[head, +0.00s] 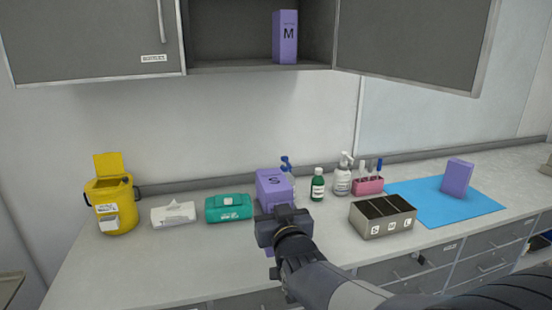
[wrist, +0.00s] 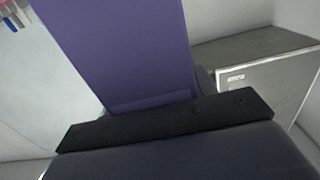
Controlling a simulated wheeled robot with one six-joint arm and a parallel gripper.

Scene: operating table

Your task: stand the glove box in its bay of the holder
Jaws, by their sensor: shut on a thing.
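A purple glove box marked S (head: 272,186) is upright at the middle of the counter, in front of the back wall. My gripper (head: 283,222) is shut on it from the near side. In the wrist view the purple box (wrist: 120,50) rises from between the jaws. The grey holder (head: 383,227) stands to the right of my gripper, with three dark bays marked S, M and L. They look empty.
A purple box marked M (head: 285,38) stands in the open wall cupboard. Another purple box (head: 457,178) stands on a blue mat (head: 425,208) at the right. A green bottle (head: 318,187), pump bottle (head: 342,178) and pink rack (head: 368,185) stand behind the holder. A teal pack (head: 229,209) is left.

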